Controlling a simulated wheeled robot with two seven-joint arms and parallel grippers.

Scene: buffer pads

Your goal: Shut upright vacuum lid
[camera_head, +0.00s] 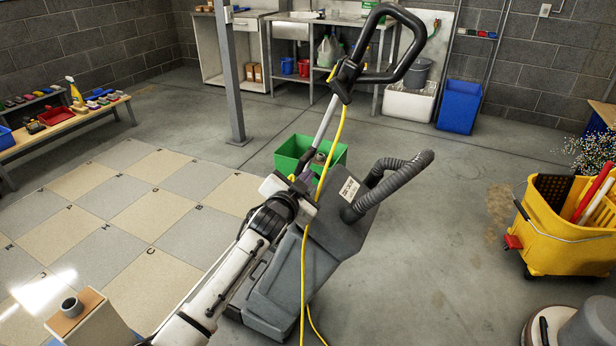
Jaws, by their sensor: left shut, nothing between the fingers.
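The upright vacuum (275,287) stands in the middle, a grey body with a long metal tube, a black loop handle (395,60) and a yellow cord. Its grey lid (335,228) has a white label and a ribbed hose; it stands tilted out to the right of the body, open. My left arm comes up from the bottom, and my left gripper (298,187) is shut and empty by the lid's upper left edge. Its fingertips are hard to make out, and I cannot tell whether they touch the lid. My right gripper is not in view.
A green bin (292,148) stands just behind the vacuum. A yellow mop bucket (562,240) is at right, with a floor machine (585,325) below it. A bench (62,128) lines the left. Tiled floor at left and concrete around the vacuum are mostly clear.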

